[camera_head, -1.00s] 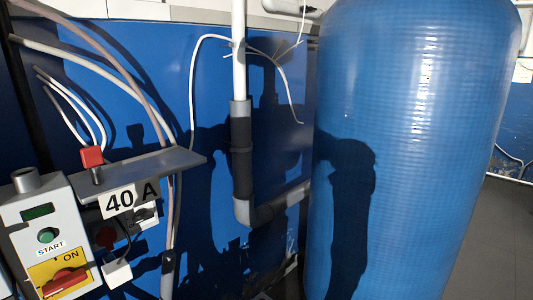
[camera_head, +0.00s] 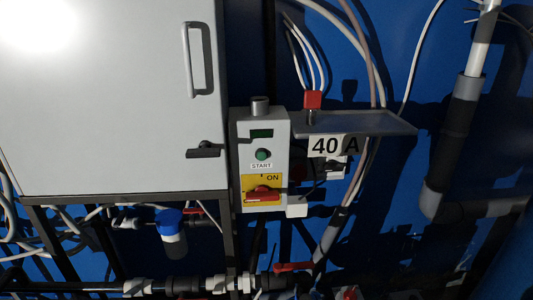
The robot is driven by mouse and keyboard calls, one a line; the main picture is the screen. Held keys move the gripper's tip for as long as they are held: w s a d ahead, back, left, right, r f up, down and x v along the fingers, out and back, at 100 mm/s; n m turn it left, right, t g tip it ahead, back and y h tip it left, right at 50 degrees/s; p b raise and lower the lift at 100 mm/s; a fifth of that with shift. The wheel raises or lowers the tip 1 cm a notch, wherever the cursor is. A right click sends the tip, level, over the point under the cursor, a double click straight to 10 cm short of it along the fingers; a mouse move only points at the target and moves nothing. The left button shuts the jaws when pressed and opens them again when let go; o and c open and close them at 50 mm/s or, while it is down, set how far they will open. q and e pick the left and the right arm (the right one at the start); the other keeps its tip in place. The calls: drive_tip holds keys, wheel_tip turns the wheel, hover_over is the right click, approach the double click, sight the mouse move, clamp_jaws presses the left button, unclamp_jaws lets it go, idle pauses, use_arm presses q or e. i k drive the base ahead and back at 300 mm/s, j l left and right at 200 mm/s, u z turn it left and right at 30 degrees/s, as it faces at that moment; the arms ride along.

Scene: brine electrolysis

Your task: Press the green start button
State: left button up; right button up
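The green start button (camera_head: 263,155) is a round button on the front of a grey control box (camera_head: 241,180), just right of the picture's middle-left. A white START label (camera_head: 261,166) is under it and a dark green display (camera_head: 261,134) is above it. A red rotary switch (camera_head: 263,196) on a yellow ON plate sits lower on the same box. Neither of my grippers shows in the view, and nothing covers the button.
A large grey cabinet (camera_head: 110,100) with a handle stands left of the box. A grey shelf (camera_head: 365,123) with a 40 A label and a red-topped part (camera_head: 313,99) juts out at right. Pipes (camera_head: 459,135) run at far right and below.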

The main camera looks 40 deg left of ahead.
sight(262, 155)
drive_tip(key=l+u, duration=0.15)
drive_tip(key=u, duration=0.35)
drive_tip(key=l+u, duration=0.2)
drive_tip(key=u, duration=0.3)
drive_tip(key=l+u, duration=0.15)
drive_tip(key=u, duration=0.35)
